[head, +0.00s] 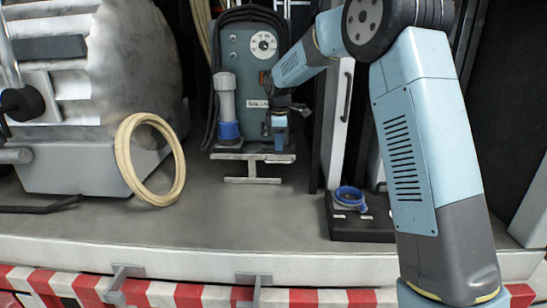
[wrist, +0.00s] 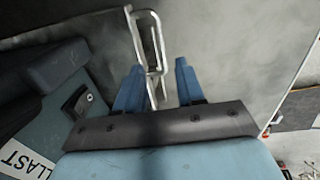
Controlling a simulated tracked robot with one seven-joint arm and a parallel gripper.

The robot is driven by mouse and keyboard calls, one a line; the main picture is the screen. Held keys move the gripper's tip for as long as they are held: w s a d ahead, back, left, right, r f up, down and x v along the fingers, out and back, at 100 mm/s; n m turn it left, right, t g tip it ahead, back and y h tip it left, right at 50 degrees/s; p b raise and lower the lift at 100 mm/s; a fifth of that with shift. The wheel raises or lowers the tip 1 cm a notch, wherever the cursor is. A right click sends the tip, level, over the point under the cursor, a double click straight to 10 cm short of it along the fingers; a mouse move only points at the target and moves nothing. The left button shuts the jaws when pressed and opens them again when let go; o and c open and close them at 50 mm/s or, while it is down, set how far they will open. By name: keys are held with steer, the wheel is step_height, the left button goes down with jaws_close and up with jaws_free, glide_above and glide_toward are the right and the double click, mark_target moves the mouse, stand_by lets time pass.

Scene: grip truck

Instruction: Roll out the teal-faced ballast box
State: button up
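The teal-faced ballast box (head: 237,60) stands upright at the back of the truck bed in the head view, with a white dial, a label and a black surround. In the wrist view its teal face (wrist: 52,128) shows at the left with a latch and part of the label. A pale metal handle frame (head: 250,180) sticks out at the box's foot. My gripper (head: 279,138) points down in front of the box's lower right. In the wrist view my gripper (wrist: 158,88) is open, with the metal frame (wrist: 161,45) between its blue fingers, nearer the left one. Contact cannot be told.
A grey cylinder with a blue base (head: 228,105) stands at the box's left front. A cream hose coil (head: 130,175) leans against a large grey machine (head: 75,172) at left. A black block with a blue ring (head: 365,227) sits at right. The bed before the box is clear.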

mark_target(279, 155)
steer(key=f, duration=0.3)
steer(key=w+f, duration=0.1)
steer(key=f, duration=0.2)
steer(key=shift+w+f, duration=0.15)
steer(key=shift+f, duration=0.25)
jaws_close()
steer(key=shift+r, duration=0.1)
